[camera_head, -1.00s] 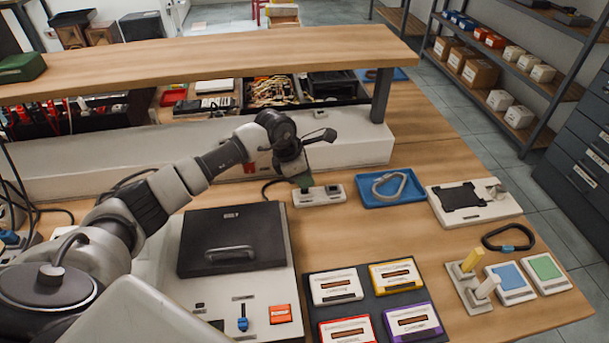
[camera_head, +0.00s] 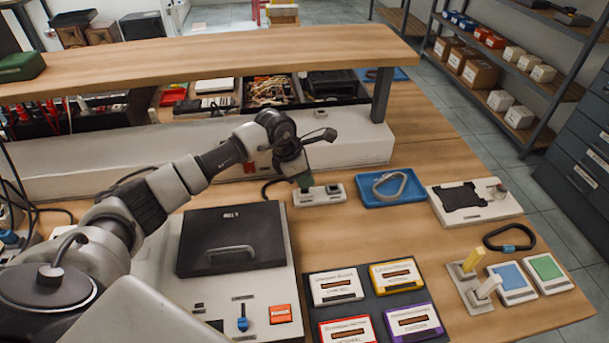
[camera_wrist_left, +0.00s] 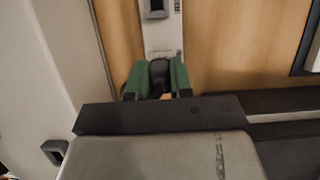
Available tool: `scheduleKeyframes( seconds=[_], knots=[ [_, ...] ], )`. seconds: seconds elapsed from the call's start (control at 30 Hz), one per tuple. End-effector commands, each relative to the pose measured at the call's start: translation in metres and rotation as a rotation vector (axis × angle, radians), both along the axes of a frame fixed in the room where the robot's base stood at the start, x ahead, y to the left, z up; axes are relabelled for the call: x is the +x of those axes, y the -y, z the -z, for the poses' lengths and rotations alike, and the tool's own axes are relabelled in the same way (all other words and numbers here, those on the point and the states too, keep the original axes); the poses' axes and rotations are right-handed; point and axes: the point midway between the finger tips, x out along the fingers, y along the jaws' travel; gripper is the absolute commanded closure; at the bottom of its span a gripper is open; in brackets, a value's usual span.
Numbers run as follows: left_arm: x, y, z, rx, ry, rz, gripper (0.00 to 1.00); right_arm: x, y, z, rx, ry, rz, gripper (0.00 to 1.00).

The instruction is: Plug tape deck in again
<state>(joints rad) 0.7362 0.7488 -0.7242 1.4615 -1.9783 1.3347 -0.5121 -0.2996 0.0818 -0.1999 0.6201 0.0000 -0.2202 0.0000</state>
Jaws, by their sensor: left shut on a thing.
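The tape deck (camera_head: 157,258) is a pale unit with a dark hinged lid (camera_head: 231,240), a blue slider and an orange button, at the lower left of the head view. A small pale socket strip (camera_head: 334,198) lies on the bench behind it and also shows in the left wrist view (camera_wrist_left: 161,33). My left gripper (camera_head: 304,184), with green fingers, is shut on a black plug (camera_wrist_left: 158,74) at the strip's left end. A dark cable runs left from there. I cannot tell whether the plug is seated in the socket. My right gripper is out of view.
A blue tray (camera_head: 405,197) with a grey ring stands right of the strip. A white plate with a black pad (camera_head: 465,198) lies farther right. Several cassettes (camera_head: 335,286) sit in front. A raised wooden shelf (camera_head: 225,60) overhangs the back of the bench.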

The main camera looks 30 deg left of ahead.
Motion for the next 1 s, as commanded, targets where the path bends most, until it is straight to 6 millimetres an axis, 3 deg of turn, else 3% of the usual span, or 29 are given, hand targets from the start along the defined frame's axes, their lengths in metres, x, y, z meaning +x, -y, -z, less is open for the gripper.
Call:
scheduleKeyframes(
  seconds=[1.0],
  knots=[
    [0.000,0.000,0.013,0.000,0.000,0.000,1.00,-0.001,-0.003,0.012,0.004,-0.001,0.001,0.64]
  ],
)
